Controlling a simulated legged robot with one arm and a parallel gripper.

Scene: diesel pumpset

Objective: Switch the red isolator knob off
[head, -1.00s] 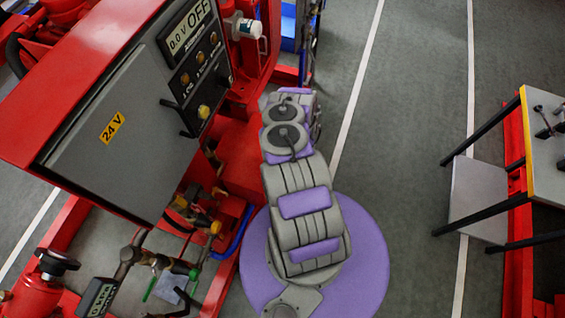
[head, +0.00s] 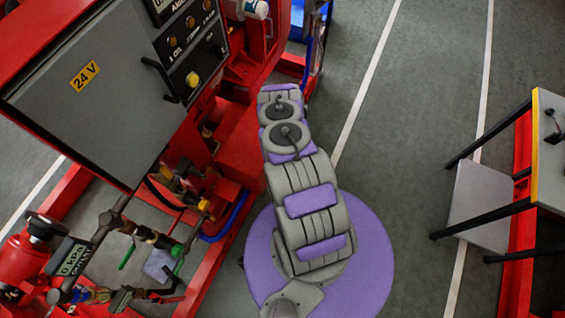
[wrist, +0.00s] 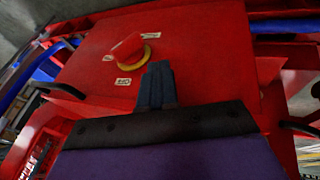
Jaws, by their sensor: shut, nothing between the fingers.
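The red isolator knob (wrist: 126,46) shows in the wrist view, above and left of my fingertips. It sits over a yellow ring (wrist: 134,58) on a red box face, and its handle lies at a slant. One small white label is at its upper right and another below it; I cannot read them surely. My gripper (wrist: 157,72) is shut and empty, its dark fingers together just right of and below the knob. A gap between fingers and knob is hard to judge. In the head view, I cannot make out the knob or the fingers.
In the head view, a grey 24 V cabinet (head: 88,110) with a black switch panel (head: 190,50) stands left of my arm. Red frame and pipework lie below it. A bench (head: 550,150) stands at the right. Grey floor between is clear.

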